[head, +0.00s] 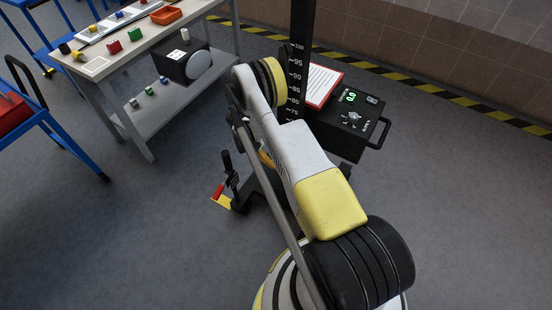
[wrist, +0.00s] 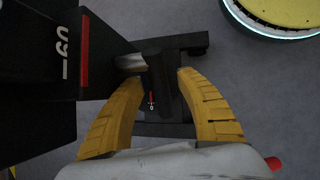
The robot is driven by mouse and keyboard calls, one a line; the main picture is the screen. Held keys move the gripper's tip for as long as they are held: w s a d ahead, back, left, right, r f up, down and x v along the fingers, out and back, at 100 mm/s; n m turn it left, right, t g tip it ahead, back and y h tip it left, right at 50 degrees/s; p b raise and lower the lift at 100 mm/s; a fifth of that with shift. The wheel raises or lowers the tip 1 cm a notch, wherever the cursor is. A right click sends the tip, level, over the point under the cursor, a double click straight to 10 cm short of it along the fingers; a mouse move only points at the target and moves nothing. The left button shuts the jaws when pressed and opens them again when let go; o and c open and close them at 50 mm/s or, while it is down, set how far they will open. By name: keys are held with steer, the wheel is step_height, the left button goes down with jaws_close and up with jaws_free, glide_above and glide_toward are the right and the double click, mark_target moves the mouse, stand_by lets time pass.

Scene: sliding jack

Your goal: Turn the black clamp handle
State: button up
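The black clamp handle (wrist: 164,85) shows in the middle of the wrist view, beside a short silver shaft (wrist: 130,62) that meets the black column. My gripper (wrist: 161,77) has its two yellow fingers apart, one on each side of the handle. The fingertips are close to the handle's sides; contact is hard to make out in the dark picture. In the head view, my arm covers the handle and the gripper. The black column (head: 300,62) of the jack stands upright there, with a white scale.
A black box (head: 345,122) with a green display and a side grip is right of the column. A black lever (head: 229,168) and a red and yellow foot part (head: 220,196) sit low on the left. A workbench (head: 95,67) stands at the back left. Open floor lies around.

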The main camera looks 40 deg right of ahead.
steer(key=v, duration=1.2)
